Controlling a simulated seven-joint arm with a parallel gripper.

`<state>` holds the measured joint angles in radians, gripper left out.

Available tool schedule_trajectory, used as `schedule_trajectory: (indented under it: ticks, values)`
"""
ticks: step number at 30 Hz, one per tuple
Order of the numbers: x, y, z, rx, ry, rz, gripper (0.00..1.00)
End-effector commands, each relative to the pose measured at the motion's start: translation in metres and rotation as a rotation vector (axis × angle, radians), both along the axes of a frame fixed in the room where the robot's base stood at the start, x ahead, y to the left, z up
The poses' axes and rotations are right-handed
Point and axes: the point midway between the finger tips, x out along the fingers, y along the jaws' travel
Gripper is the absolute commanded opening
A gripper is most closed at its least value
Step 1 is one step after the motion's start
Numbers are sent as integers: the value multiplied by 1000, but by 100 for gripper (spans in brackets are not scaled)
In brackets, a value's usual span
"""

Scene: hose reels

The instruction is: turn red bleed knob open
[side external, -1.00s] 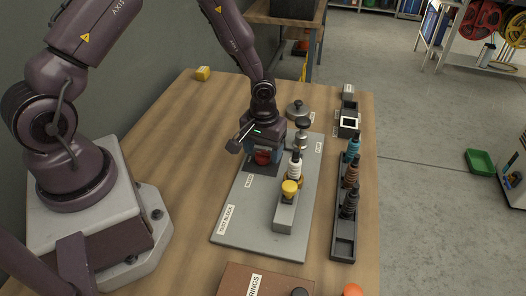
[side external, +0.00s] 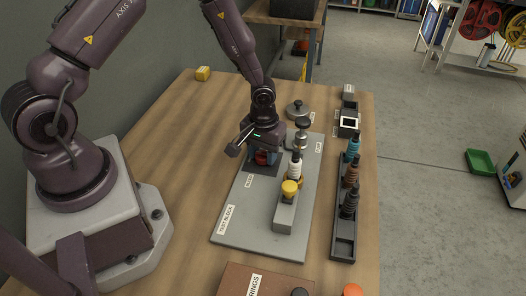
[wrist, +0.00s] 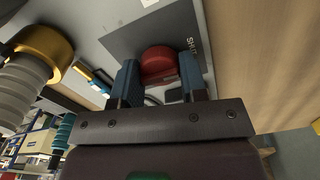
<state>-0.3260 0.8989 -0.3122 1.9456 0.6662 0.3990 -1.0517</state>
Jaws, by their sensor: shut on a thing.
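The red bleed knob (side external: 262,158) sits on a dark square plate on the grey test block board (side external: 238,217). My gripper (side external: 260,155) points down over it and is shut on it. In the wrist view the red knob (wrist: 159,62) lies between my two blue fingers (wrist: 158,80). The word "SHUT" is printed on the dark plate (wrist: 125,40) at the right of the knob. The knob's underside and any pointer mark are hidden.
A yellow-capped fitting (side external: 289,190) and a white ribbed hose end stand close to the right of my gripper. A dark rack (side external: 343,226) with several hose fittings stands farther right. Bare table lies left of the board.

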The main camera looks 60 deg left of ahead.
Motion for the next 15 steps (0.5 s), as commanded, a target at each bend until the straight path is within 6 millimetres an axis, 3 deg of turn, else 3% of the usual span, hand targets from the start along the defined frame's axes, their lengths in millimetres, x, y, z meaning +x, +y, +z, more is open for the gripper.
schedule_trajectory:
  ticks: [15]
  values:
    - [0,-1,1,1,3,-385,16]
